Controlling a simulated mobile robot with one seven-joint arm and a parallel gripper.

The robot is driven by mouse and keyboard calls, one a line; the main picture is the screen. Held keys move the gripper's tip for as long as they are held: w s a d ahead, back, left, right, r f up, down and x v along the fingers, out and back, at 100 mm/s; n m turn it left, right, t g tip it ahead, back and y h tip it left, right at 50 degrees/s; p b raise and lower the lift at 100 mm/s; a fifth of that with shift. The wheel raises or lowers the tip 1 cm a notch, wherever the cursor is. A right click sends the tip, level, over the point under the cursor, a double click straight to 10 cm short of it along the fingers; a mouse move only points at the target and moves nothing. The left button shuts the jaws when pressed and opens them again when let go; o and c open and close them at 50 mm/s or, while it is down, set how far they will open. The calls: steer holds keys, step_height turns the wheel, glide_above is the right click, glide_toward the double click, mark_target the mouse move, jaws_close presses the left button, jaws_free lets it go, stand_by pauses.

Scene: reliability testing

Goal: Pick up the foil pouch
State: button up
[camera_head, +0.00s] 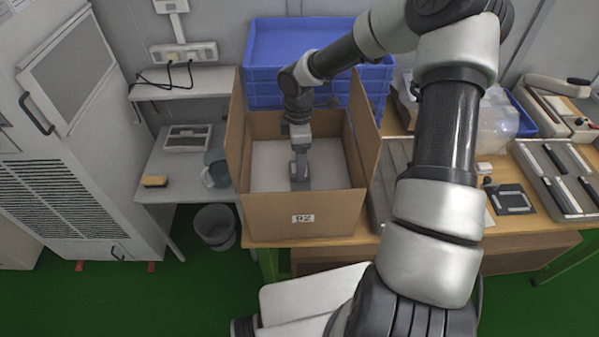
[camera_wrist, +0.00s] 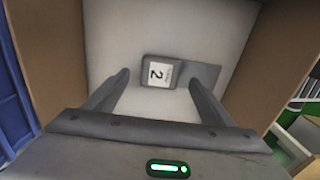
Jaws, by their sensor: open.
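The pouch's grey right end reaches past the right fingertip. In the head view my gripper (camera_head: 300,176) points down inside the box, and I cannot make the pouch out from it there.
The cardboard box (camera_head: 297,216) has tall walls around my gripper and open flaps at its sides. Stacked blue crates (camera_head: 270,45) stand behind it. A grey side table (camera_head: 165,188) is at left, and trays and tools crowd the bench at right.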

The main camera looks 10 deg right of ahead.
steer(key=shift+f, duration=1.4)
steer(key=c, duration=1.2)
